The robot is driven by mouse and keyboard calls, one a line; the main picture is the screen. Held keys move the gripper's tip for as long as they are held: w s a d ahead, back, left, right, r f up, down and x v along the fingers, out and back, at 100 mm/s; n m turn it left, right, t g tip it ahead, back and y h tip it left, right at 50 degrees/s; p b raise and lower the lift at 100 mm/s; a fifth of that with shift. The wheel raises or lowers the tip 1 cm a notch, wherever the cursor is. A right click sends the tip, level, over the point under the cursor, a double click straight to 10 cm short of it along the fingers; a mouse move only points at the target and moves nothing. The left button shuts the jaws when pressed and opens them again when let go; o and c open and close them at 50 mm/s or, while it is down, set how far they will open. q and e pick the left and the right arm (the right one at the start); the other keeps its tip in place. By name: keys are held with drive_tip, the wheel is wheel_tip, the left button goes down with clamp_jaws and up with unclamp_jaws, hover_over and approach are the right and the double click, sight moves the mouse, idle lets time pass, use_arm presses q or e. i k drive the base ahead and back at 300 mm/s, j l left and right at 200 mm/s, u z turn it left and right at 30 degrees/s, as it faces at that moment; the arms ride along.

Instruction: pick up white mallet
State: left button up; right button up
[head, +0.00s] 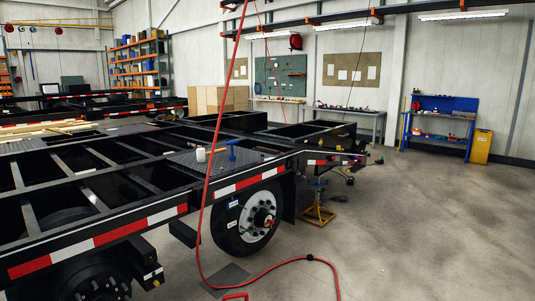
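A small white cylindrical thing (200,154), which looks like the white mallet's head, rests on a dark tread plate (213,166) on top of the trailer frame. Its handle cannot be made out at this size. A blue tool (232,149) stands to its right on the same plate, apart from it. Neither of my grippers is in the head view.
The black trailer frame (108,243) with red and white edge strips and a wheel (246,222) fills the left. A red hose (212,150) hangs in front of the plate and lies on the floor. A yellow jack stand (318,214) supports the frame. Floor (440,230) at right is open.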

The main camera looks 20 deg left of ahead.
sight(202, 155)
drive_tip(key=i+j, duration=0.2)
drive_tip(key=i, duration=0.35)
drive_tip(key=i+j, duration=0.2)
drive_tip(key=i, duration=0.4)
drive_tip(key=i+j, duration=0.2)
drive_tip(key=i, duration=0.35)
drive_tip(key=i+l+z, duration=0.1)
drive_tip(key=i+z, duration=0.2)
drive_tip(key=i, duration=0.55)
drive_tip(key=i+j+z, duration=0.1)
drive_tip(key=i+z, duration=0.25)
drive_tip(key=i, duration=0.45)
drive_tip(key=i+j+u, duration=0.1)
drive_tip(key=i+u, duration=1)
drive_tip(key=u, duration=0.15)
drive_tip(key=i+l+u, duration=0.3)
drive_tip(key=u, duration=0.15)
